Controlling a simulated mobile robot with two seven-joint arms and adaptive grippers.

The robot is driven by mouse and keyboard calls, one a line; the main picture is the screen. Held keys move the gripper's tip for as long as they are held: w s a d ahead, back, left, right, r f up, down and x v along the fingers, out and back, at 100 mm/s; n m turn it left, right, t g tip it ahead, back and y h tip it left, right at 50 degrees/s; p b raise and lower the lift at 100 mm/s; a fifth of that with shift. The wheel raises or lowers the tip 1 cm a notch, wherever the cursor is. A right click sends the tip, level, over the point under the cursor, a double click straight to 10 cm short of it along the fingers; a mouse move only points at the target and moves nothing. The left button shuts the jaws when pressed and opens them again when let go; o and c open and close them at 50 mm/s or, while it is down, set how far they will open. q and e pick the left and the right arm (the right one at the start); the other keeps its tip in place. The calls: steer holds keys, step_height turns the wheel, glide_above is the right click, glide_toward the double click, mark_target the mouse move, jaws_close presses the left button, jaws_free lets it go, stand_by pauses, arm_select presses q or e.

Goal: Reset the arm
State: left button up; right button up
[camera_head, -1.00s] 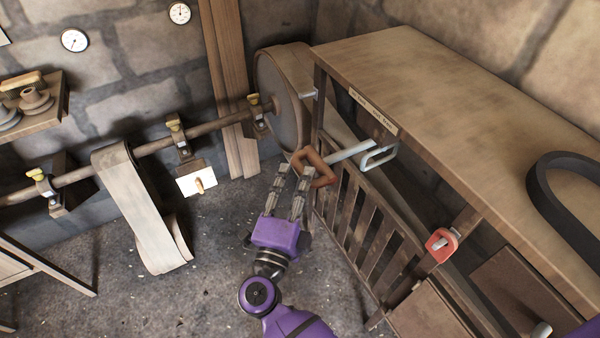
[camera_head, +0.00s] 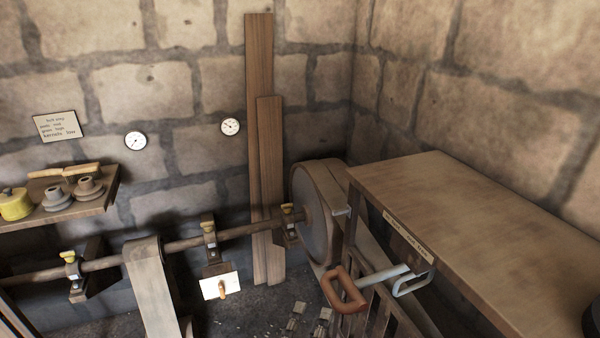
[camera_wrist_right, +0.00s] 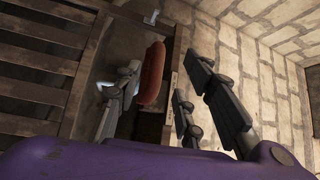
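My right gripper (camera_head: 311,313) shows only its fingertips at the bottom edge of the head view. They are spread, with nothing visible between them, below and left of the orange-red loop handle (camera_head: 343,291). The handle sits on a pale grey lever at the bench's front side. In the right wrist view the gripper (camera_wrist_right: 160,108) is open, its fingers well apart. The red handle (camera_wrist_right: 152,75) appears in the gap between them, seemingly beyond the fingers and not gripped. My left gripper is not in view.
A wooden bench (camera_head: 470,225) fills the right, with a dark belt (camera_head: 593,322) at its edge. A shaft (camera_head: 190,243) with brackets and a large wheel (camera_head: 312,215) runs along the back wall. A shelf (camera_head: 90,213) with pulleys hangs left.

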steer(key=w+a+r+n+t+y, duration=0.1)
steer(key=a+r+n+t+y, duration=0.1)
steer(key=a+n+y, duration=0.6)
steer(key=s+d+f+n+g+y+p, duration=0.1)
steer(key=s+d+f+n+g+y, duration=0.15)
steer(key=s+d+f+n, duration=0.35)
steer(key=s+d+f+n+g+y+p, duration=0.1)
steer(key=s+f+n+g+y, duration=0.1)
steer(key=f+n+g, duration=0.4)
arm_select(q)
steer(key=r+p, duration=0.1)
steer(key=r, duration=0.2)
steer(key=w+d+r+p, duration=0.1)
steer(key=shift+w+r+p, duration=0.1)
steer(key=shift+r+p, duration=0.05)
steer(key=shift+p, duration=0.15)
arm_select(e)
steer(key=s+d+f+g+h, duration=0.1)
steer(key=s+d+f+h, duration=0.1)
steer(key=s+d+f, duration=0.3)
steer(key=s+d+f+n+g+h, duration=0.1)
steer(key=s+d+f, duration=0.4)
steer(key=s+d, duration=0.7)
steer(key=shift+s+f+g+h, duration=0.4)
steer(key=shift+s+g+h, duration=0.15)
steer(key=shift+s+h, duration=0.3)
